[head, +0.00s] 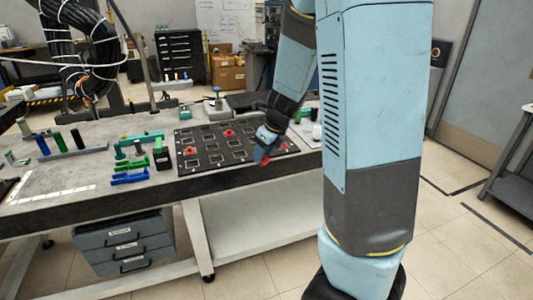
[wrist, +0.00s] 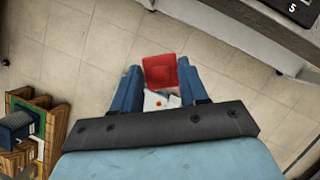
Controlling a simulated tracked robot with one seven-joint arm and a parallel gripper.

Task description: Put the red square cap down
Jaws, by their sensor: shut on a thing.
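The red square cap (wrist: 160,71) sits between the two blue fingers of my gripper (wrist: 159,84) in the wrist view. My gripper is shut on it. The wrist view shows floor behind the cap, so the cap is held in the air, apart from the table. Other red pieces (head: 190,150) (head: 229,133) stand on the board, which has several square outlines.
The grey table (head: 80,172) carries green and blue parts (head: 130,178) left of the board. A dark edge marked 5 (wrist: 299,10) shows at the wrist view's upper right. Brown shelving with a blue item (wrist: 18,128) is at its lower left.

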